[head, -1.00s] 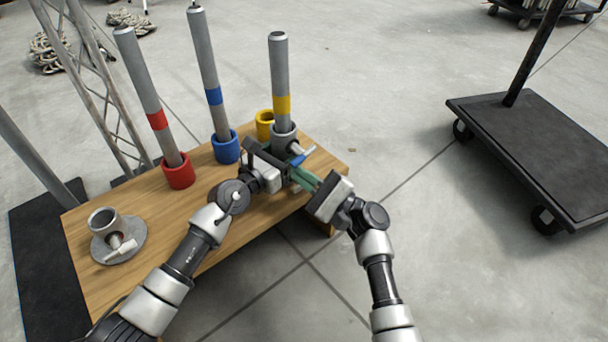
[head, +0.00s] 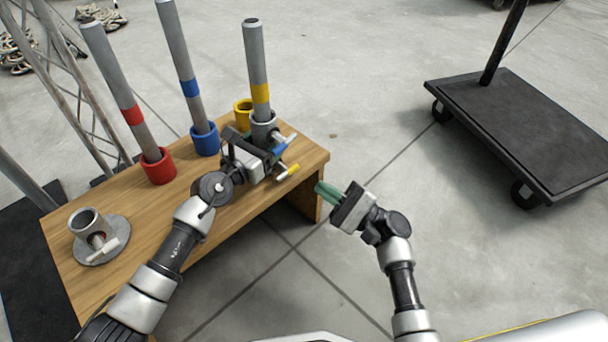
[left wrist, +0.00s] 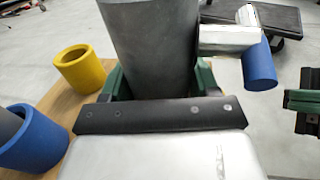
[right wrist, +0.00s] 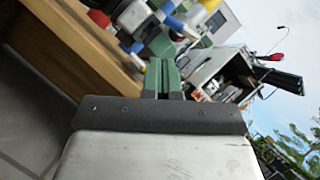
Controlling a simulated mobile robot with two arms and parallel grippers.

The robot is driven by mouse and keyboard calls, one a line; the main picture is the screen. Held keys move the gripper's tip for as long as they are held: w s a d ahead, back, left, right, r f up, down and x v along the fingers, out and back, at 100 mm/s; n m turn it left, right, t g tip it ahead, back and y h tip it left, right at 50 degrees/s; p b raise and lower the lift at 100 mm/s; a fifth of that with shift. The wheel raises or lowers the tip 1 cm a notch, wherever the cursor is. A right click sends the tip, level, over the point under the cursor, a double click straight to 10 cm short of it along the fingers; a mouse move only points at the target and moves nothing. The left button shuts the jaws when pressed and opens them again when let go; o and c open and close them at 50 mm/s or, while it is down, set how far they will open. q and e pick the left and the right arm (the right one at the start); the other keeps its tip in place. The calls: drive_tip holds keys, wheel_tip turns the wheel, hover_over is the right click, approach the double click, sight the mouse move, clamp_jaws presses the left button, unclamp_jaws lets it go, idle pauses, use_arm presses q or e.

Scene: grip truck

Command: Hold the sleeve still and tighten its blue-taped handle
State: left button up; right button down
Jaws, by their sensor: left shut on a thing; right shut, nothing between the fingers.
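The grey sleeve (head: 263,123) stands at the right end of the wooden bench, around the foot of the yellow-banded pipe (head: 257,65). Its handle with blue tape (head: 285,143) sticks out to the right; in the left wrist view the blue end (left wrist: 258,65) hangs below a silver stub. My left gripper (head: 259,140) is shut on the sleeve, green fingers on both sides, partly hidden in the head view. My right gripper (head: 320,187) is shut and empty, off the bench's front right edge and apart from the handle.
A yellow-taped handle (head: 289,171) juts out at the bench edge. Red (head: 159,167), blue (head: 205,139) and yellow (head: 243,111) cups stand on the bench (head: 150,215). A round-based fitting (head: 99,240) is at left. A black cart (head: 520,125) stands right; floor between is clear.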

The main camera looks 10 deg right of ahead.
use_arm(q)
drive_tip(key=shift+w+a, duration=0.1)
drive_tip(key=o, duration=1.4)
use_arm(e)
drive_tip(key=shift+v, duration=1)
